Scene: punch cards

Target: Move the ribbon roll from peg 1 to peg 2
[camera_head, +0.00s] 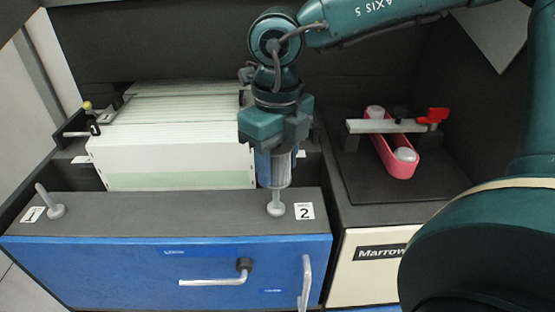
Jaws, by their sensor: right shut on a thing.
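Peg 1 (50,203) is a grey peg at the left end of the dark ledge, beside a label marked 1. It is bare and leans to the left in the picture. Peg 2 (276,208) stands at the right of the ledge, beside a label marked 2; its upper part is hidden. My right gripper (273,150) points down above peg 2 and is shut on the ribbon roll (274,168), a blue and greyish cylinder. The roll is in line with peg 2, with the peg's base showing below it. I cannot tell whether the peg is inside the roll. My left gripper is not in view.
A stack of white cards (170,130) fills the tray behind the ledge. A pink tray (396,160) with a grey bar and a red clamp (433,117) is at the right. A blue drawer front (130,270) with metal handles is below the ledge. The ledge between the pegs is clear.

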